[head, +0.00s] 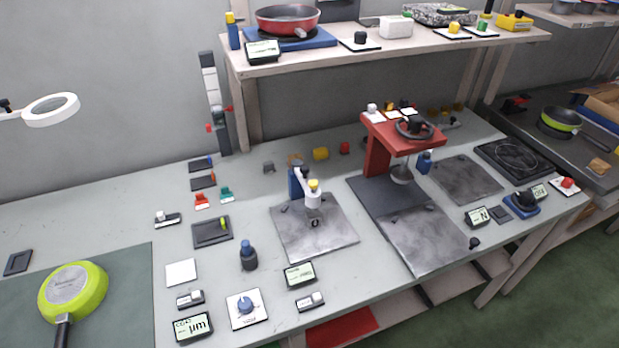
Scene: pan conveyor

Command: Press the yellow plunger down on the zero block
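A small stand with a blue post (295,183) and a white head (313,200) stands at the back of a grey metal plate (330,240) in the middle of the table. A yellow plunger (314,185) caps the white head and sticks up. A small dark piece (315,223) shows on the plate below the head; I cannot tell whether it is the zero block. A dark block (212,238) with a yellow-green piece on it lies to the left of the plate. Neither of my grippers is in view.
A red press (377,150) stands right of the plate. A blue-knobbed cylinder (248,256), a display (300,274) and a dial on a white card (247,307) stand in front and left. A green pan (73,290) lies far left. A shelf (380,55) overhangs the back.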

